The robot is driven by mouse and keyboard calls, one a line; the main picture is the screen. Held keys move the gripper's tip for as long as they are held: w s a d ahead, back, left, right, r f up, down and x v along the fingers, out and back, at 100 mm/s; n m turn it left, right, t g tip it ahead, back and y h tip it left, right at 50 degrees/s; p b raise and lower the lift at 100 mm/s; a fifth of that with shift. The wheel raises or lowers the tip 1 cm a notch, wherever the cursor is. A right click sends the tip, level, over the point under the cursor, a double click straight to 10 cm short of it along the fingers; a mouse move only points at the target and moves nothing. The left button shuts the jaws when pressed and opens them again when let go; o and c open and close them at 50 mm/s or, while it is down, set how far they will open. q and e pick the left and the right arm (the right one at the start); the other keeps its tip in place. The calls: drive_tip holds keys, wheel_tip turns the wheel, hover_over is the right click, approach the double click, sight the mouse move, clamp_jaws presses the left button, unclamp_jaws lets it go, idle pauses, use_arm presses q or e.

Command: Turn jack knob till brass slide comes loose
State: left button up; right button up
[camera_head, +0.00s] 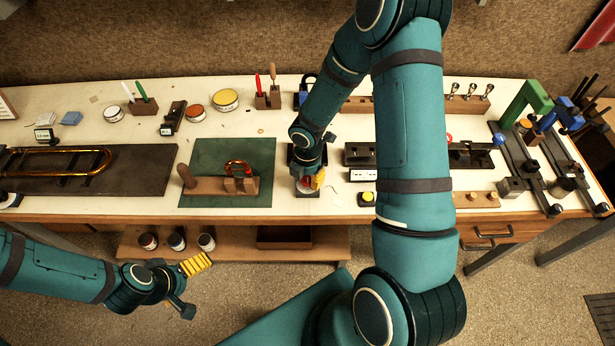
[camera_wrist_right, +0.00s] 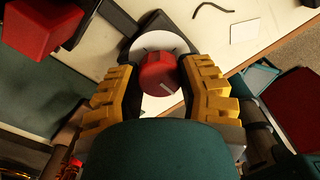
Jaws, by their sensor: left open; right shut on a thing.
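The red jack knob (camera_wrist_right: 158,73), with a pale index line, sits in front of a white dial disc (camera_wrist_right: 148,42) in the right wrist view. My right gripper (camera_wrist_right: 162,90) has its yellow ridged fingers on both sides of the knob and is shut on it. In the head view, my right gripper (camera_head: 312,181) is at the bench front and mostly hides the jack. My left gripper (camera_head: 195,264) is open and empty, in front of the bench.
A long brass tube (camera_head: 60,150) lies on a dark mat (camera_head: 145,170) at the left. Tins, tool blocks and brushes line the back. Clamps (camera_head: 530,180) stand at the right. A lower shelf (camera_head: 225,243) holds small jars.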

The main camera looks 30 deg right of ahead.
drive_tip(key=shift+f+m, duration=0.1)
drive_tip(key=shift+m, duration=0.2)
drive_tip(key=m+b, duration=0.2)
drive_tip(key=m, duration=0.1)
drive_tip(key=shift+a+f+m+b, duration=0.1)
drive_tip(key=shift+m+b, duration=0.2)
drive_tip(key=shift+b, duration=0.05)
drive_tip(key=m+b, duration=0.2)
drive_tip(key=m, duration=0.1)
drive_tip(key=shift+m, duration=0.4)
drive_tip(key=m+b, duration=0.2)
drive_tip(key=m, duration=0.2)
drive_tip(key=shift+b, duration=0.3)
drive_tip(key=shift+w+m+b, duration=0.1)
drive_tip(key=shift+m+b, duration=0.3)
drive_tip(key=shift+m, duration=1.4)
drive_tip(key=shift+r, duration=0.2)
drive_tip(key=o, duration=1.2)
